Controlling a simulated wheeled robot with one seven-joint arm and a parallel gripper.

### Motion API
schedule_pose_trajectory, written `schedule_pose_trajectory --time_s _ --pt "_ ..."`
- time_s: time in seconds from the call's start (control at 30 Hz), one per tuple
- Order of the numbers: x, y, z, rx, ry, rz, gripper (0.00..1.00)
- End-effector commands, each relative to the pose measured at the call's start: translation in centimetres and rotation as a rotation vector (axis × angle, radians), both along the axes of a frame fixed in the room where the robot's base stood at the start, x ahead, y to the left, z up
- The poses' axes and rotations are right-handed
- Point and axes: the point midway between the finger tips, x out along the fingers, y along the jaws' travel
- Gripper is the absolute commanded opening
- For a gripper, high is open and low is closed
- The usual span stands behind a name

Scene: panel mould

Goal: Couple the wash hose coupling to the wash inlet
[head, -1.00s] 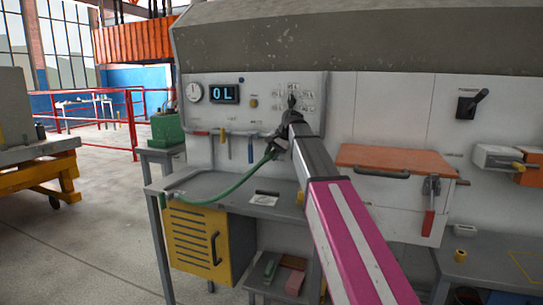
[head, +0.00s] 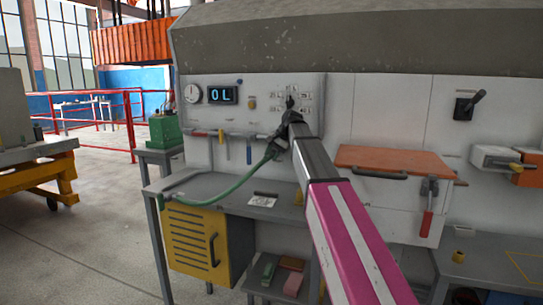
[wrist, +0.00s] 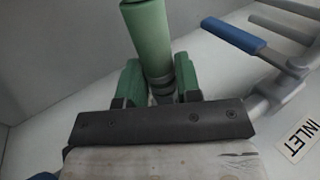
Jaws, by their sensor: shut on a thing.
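My gripper (head: 280,143) is in front of the white panel wall, at the right end of the pipe row. In the wrist view its green fingers (wrist: 158,84) are shut on the dark coupling (wrist: 157,68) of the green hose. The green hose (head: 222,195) sags from my gripper down to the left end of the bench. A plate marked INLET (wrist: 299,136) is at the right of the wrist view, beside a pale pipe with a blue lever (wrist: 234,36). The inlet mouth itself is hidden or cannot be made out, and I cannot tell whether the coupling touches it.
A row of coloured handles (head: 226,140) hangs under the gauge and the display (head: 222,95). The grey bench (head: 225,188) stands below. An orange-topped box (head: 393,160) juts from the wall right of my arm.

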Motion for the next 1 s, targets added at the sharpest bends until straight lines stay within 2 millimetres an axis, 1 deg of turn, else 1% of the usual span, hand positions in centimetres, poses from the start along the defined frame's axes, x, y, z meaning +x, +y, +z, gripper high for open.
schedule_pose_trajectory --time_s 0.6,0.63,0.67,0.7,0.73,1.0 --pt "1.3 -0.5 0.0 0.0 0.0 0.0 0.05" --pt "1.3 -0.5 0.0 0.0 0.0 0.0 0.35" --pt "1.3 -0.5 0.0 0.0 0.0 0.0 0.45" --pt "1.2 -0.5 0.0 0.0 0.0 0.0 0.58" --pt "1.2 -0.5 0.0 0.0 0.0 0.0 0.61" --pt "1.2 -0.6 0.1 0.0 0.0 0.0 0.61"
